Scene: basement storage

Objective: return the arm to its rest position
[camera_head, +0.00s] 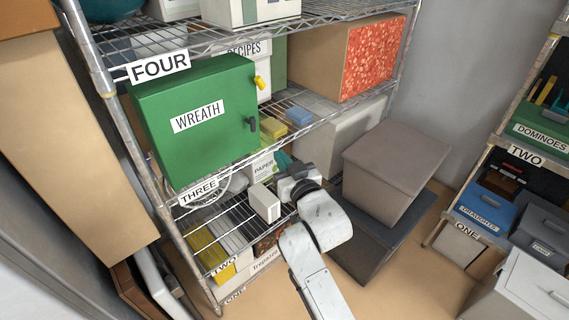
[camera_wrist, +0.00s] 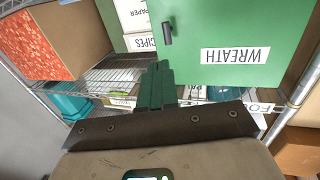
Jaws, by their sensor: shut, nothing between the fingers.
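My arm reaches up from the bottom middle of the head view, with its white links bent at the wrist in front of the wire shelving. My gripper (camera_wrist: 158,68) shows in the wrist view as two dark green fingers pressed together, with nothing between them. In the wrist view, the fingers overlap the picture of the shelf and the green WREATH box (camera_wrist: 235,45), which appears upside down. That box (camera_head: 195,115) sits on the shelf to the upper left of my wrist in the head view.
The wire shelf (camera_head: 310,130) also holds a box with an orange-patterned side (camera_head: 368,60). A grey-brown box (camera_head: 395,165) stands stacked right of my arm. A second rack with a DOMINOES box (camera_head: 541,137) stands at the far right. Bare floor (camera_head: 420,270) shows right of my arm.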

